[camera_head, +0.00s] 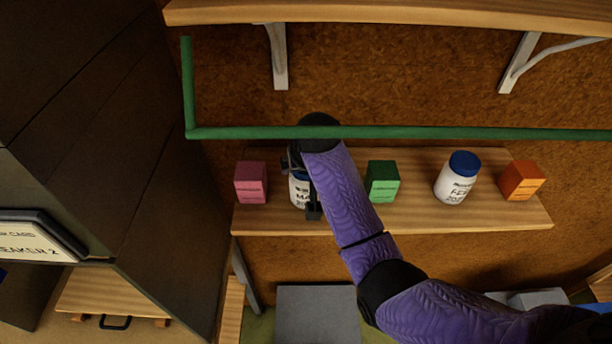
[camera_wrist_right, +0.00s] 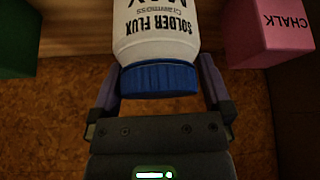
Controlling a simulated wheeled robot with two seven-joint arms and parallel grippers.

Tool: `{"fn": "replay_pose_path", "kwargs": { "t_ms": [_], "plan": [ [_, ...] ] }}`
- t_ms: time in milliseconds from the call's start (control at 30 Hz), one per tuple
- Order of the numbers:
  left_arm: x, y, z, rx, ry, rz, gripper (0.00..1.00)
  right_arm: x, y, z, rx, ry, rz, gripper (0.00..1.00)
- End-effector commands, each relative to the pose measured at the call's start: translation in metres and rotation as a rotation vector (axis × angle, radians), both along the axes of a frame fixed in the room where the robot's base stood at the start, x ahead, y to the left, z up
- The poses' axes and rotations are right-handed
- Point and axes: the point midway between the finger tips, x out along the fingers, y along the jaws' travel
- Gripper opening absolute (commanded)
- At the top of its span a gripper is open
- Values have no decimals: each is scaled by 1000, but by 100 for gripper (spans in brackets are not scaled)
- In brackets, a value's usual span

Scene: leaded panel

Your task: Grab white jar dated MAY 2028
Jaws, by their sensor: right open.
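A white jar with a blue lid and the words "SOLDER FLUX" and "MAY" stands on the wooden shelf; in the wrist view the jar (camera_wrist_right: 157,50) is upside down in the picture, its lid between my fingers. In the head view the same jar (camera_head: 298,190) is partly hidden by my right arm, with "MA" readable. My right gripper (camera_wrist_right: 160,88) is open around the lid, one finger on each side. A second white jar (camera_head: 455,182), with a blue lid and "FEB" on its label, stands further right. My left gripper is not in view.
A pink box (camera_head: 251,183), marked CHALK in the wrist view, stands left of the MAY jar. A green box (camera_head: 382,182) stands right of it, and an orange box (camera_head: 522,181) at the shelf's right end. A green bar (camera_head: 440,133) crosses above the shelf (camera_head: 420,216).

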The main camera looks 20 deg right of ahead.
Motion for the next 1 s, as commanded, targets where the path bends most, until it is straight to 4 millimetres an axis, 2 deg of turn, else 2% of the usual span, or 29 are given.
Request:
{"fn": "replay_pose_path", "kwargs": {
  "t_ms": [267,600,700,1000],
  "plan": [
    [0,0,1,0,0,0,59,3,0,-7,0,-1,0,100],
    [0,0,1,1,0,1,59,3,0,-7,0,0,0,28],
    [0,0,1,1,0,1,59,3,0,-6,0,-2,0,11],
    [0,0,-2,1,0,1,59,4,0,-1,1,-5,0,11]
  ]
}}
